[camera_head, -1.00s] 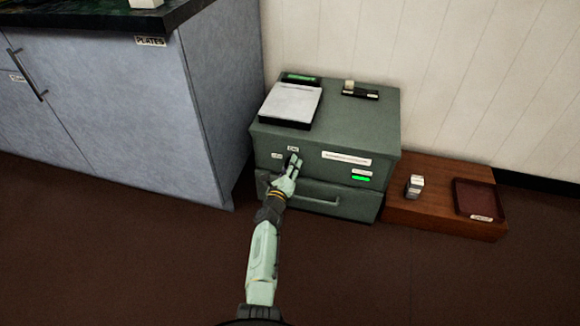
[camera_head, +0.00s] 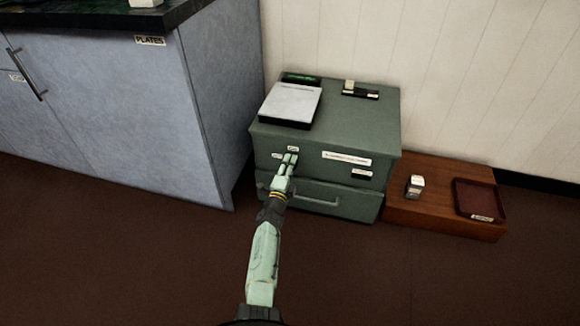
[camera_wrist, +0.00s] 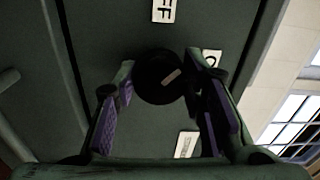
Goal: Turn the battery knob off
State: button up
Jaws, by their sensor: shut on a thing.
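The battery knob (camera_wrist: 152,78) is round and black with a pale mark, on the front of the green cabinet (camera_head: 330,125). My gripper (camera_head: 290,157) is at the upper left of that front and hides the knob in the head view. In the wrist view my gripper (camera_wrist: 161,66) has one finger on each side of the knob and is shut on it. An OFF label (camera_wrist: 164,10), partly cut off, lies above the knob. Another label (camera_wrist: 211,58) is partly hidden by a finger. The small indicator (camera_head: 362,175) on the front right is dark.
A drawer handle (camera_head: 315,201) is below my gripper. A blue-grey cupboard (camera_head: 215,110) stands close on the left. A low wooden box (camera_head: 440,222) with a red tray (camera_head: 480,196) is on the right. The floor in front is clear.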

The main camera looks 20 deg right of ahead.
aim_at(293, 139)
jog(key=n, duration=0.4)
jog(key=shift+r+n, duration=0.15)
jog(key=shift+n, duration=0.15)
jog(key=shift+n+p, duration=0.35)
jog(key=shift+n, duration=1.65)
jog(key=o, duration=1.2)
jog(key=shift+c, duration=0.2)
notch_tip(293, 139, up, 8)
jog(key=shift+w+a+f, duration=0.1)
jog(key=shift+r, duration=1)
